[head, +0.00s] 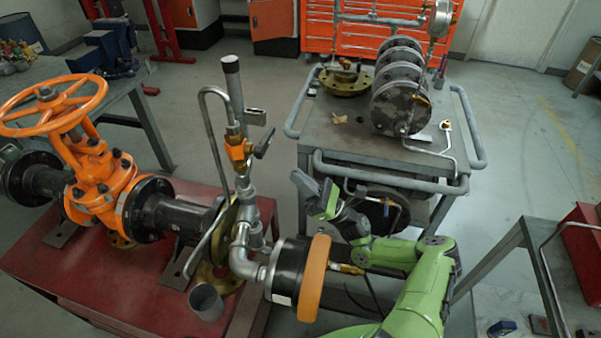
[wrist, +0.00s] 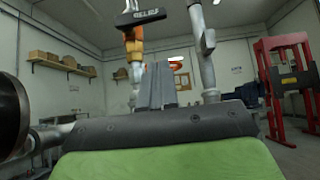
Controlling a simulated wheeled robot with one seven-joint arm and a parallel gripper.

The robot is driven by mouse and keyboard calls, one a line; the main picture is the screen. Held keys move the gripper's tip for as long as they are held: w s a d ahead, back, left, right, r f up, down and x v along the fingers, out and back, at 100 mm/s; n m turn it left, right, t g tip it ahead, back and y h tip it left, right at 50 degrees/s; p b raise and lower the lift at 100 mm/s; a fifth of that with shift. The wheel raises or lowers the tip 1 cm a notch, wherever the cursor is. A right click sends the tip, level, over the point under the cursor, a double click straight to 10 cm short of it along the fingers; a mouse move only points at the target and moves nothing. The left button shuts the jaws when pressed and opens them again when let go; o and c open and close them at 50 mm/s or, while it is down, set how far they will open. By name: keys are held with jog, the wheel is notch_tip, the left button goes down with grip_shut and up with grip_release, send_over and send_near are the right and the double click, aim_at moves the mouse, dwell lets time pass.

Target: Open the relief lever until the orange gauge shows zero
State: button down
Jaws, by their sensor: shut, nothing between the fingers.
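The relief lever (head: 264,143) is a dark handle on a small orange valve (head: 238,150) on the upright pipe. In the wrist view the lever (wrist: 140,17) shows above the fingers, across the top of the orange valve (wrist: 135,50). The gauge (head: 313,278) has an orange rim and a black body; its face is turned away, so I cannot read it. My gripper (head: 318,188) is right of the valve and apart from it in the head view. In the wrist view my gripper (wrist: 156,85) has its grey fingers together and empty, below the lever.
An orange handwheel (head: 55,105) and gate valve stand at left on the red bench (head: 130,285). A bent grey pipe (head: 209,120) rises beside the valve. A grey cart (head: 325,115) with several flanges stands behind my gripper. A grey cup (head: 206,302) sits near the gauge.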

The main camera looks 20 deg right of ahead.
aim_at(265, 141)
jog(key=w+a+r+p, duration=0.1)
jog(key=w+a+r, duration=0.1)
jog(key=r, duration=0.6)
jog(key=shift+w+a+r, duration=0.25)
jog(key=shift+w+a, duration=0.1)
jog(key=shift+a, duration=0.5)
jog(key=shift+a, duration=0.1)
